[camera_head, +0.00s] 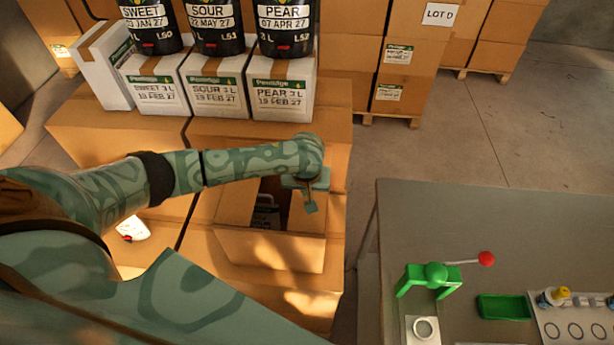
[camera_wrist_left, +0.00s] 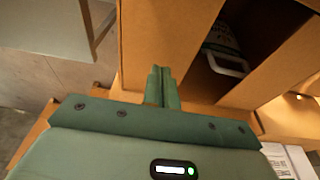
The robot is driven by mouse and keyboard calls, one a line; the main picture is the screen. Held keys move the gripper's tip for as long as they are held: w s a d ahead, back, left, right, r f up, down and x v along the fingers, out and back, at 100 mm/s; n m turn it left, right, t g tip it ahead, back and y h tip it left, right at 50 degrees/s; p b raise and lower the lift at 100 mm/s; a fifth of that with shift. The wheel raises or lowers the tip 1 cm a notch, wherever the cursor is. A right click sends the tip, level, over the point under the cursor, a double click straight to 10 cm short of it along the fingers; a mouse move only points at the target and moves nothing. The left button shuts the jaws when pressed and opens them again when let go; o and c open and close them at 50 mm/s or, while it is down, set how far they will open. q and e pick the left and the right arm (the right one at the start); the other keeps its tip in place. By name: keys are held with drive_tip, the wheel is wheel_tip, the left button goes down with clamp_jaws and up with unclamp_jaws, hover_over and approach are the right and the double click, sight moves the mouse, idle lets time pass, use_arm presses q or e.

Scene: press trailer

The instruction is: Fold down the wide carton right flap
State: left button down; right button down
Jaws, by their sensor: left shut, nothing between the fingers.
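The wide carton (camera_head: 268,250) is a brown box, open at the top, with a dark interior. A container with a white handle (camera_wrist_left: 228,62) is partly visible inside it. My left gripper (camera_head: 311,205) is over the right side of the opening, fingers pointing down, shut and empty. In the left wrist view its closed fingers (camera_wrist_left: 162,85) overlap a brown cardboard panel (camera_wrist_left: 165,35), which seems to be the right flap. I cannot tell whether they touch it. My forearm hides the carton's far edge in the head view. My right gripper is not in view.
White labelled cartons (camera_head: 282,95) with dark tubs (camera_head: 287,30) on them stand behind. A grey table (camera_head: 480,220) at the right holds a green press (camera_head: 436,274) with a red-knobbed lever and a green tray (camera_head: 503,307). Bare floor lies between the boxes and table.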

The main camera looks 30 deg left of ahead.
use_arm(q)
drive_tip(key=w+a+v, duration=0.1)
drive_tip(key=w+v, duration=0.1)
drive_tip(key=v, duration=1)
drive_tip(key=shift+w+r, duration=0.35)
drive_tip(key=shift+r, duration=0.3)
